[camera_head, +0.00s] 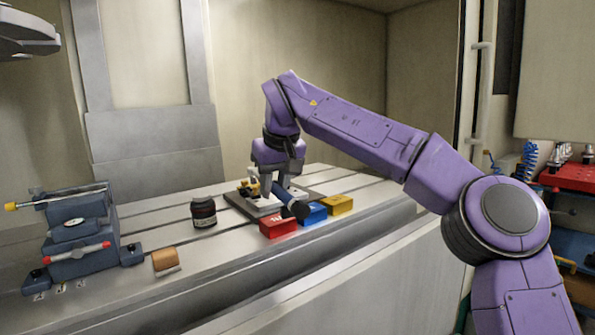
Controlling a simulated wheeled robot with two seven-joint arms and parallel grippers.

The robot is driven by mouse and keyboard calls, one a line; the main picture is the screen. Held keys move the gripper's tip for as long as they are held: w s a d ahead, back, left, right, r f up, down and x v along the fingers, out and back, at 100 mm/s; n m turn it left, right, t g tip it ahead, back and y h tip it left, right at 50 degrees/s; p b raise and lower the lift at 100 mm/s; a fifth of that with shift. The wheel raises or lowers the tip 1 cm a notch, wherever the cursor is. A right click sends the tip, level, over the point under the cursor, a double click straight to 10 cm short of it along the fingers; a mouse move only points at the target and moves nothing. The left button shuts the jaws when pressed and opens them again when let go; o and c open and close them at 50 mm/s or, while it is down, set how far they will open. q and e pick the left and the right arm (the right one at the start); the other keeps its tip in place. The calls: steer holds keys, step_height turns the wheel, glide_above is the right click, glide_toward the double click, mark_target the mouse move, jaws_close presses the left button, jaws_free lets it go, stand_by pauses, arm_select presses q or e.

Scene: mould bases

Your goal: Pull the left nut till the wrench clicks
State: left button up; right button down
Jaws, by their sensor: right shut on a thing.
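My right gripper (277,182) points down over the grey mould base (240,203) on the machine table. It is shut on what looks like the wrench (297,209), whose dark blue round end points toward the camera. The wrench head and its jaws' contact are hidden behind the gripper. A brass-yellow part (249,186) stands on the base just left of the gripper. The left nut cannot be made out at this size, so I cannot tell whether the wrench sits on it.
Red (278,225), blue (312,214) and yellow (338,205) boxes stand close in front and right of the base. A dark jar (203,212), a tan block (166,262) and a blue-grey vise-like fixture (78,238) are to the left. The slotted table (150,215) has bare patches between.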

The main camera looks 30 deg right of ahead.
arm_select(q)
steer(key=shift+s+f+b, duration=0.2)
steer(key=shift+f+b, duration=0.45)
steer(key=shift+f, duration=0.25)
arm_select(e)
steer(key=shift+s+a, duration=0.2)
steer(key=shift+a, duration=0.2)
arm_select(q)
steer(key=shift+f, duration=0.1)
arm_select(e)
steer(key=shift+a, duration=0.15)
steer(key=shift+w+d+r+n+y+p, duration=0.15)
steer(key=shift+d+n+y+p, duration=0.1)
steer(key=shift+d+n, duration=0.7)
steer(key=shift+w+d+n+y+p, duration=0.1)
steer(key=shift+d+n+y+p, duration=0.25)
steer(key=shift+d, duration=1)
arm_select(q)
steer(key=shift+s+r, duration=0.3)
steer(key=shift+r, duration=0.3)
arm_select(e)
steer(key=shift+d+n, duration=0.3)
steer(key=shift+d, duration=0.15)
arm_select(q)
steer(key=shift+r, duration=0.1)
arm_select(e)
steer(key=shift+w, duration=0.1)
